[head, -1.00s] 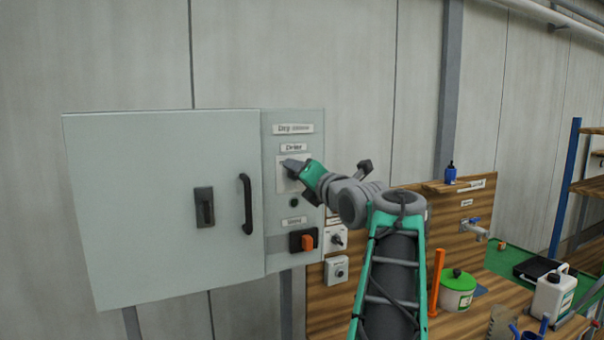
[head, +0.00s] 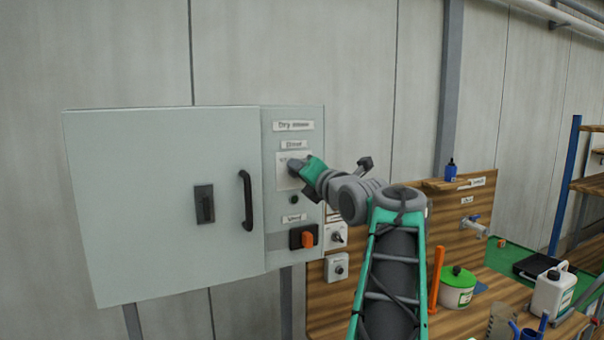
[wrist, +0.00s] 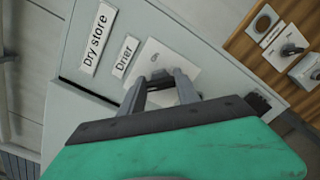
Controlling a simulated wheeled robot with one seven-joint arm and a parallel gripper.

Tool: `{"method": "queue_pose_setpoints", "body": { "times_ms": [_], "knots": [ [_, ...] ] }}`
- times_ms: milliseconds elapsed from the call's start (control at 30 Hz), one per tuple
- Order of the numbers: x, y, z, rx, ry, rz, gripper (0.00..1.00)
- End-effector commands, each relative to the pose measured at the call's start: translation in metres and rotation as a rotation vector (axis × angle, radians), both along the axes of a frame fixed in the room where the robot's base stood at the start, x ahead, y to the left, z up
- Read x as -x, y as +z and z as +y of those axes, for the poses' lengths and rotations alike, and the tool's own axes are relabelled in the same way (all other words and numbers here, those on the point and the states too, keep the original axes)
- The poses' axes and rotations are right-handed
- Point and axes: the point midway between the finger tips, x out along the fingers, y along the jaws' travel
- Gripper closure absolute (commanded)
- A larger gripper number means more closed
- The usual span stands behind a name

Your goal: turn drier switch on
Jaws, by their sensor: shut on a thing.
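The drier switch sits on a pale plate (head: 283,172) under the "Drier" label (head: 294,145), on the right strip of the grey cabinet. In the wrist view the plate (wrist: 181,56) and the label (wrist: 125,57) also show. My gripper (head: 294,167) is at the plate, its fingers shut on the drier switch (wrist: 160,74). The switch is mostly hidden by the fingers and the green gripper body, so its exact position is hard to tell.
The grey cabinet door (head: 160,200) with a black handle (head: 247,202) is shut on the left. Below the drier plate is an orange-and-black switch (head: 304,238). Smaller switch boxes (head: 337,267) are on the wooden board to the right. A bench with containers stands further right.

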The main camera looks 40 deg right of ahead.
Motion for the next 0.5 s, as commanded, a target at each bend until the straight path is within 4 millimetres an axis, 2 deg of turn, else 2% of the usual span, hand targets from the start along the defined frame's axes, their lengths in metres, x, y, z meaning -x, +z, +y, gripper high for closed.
{"method": "queue_pose_setpoints", "body": {
  "times_ms": [267, 500],
  "knots": [
    [0.0000, -0.0051, -0.0010, -0.099, -0.001, -0.030, 1.00],
    [0.0000, -0.0071, -0.0015, -0.279, -0.001, -0.083, 1.00]
  ]
}}
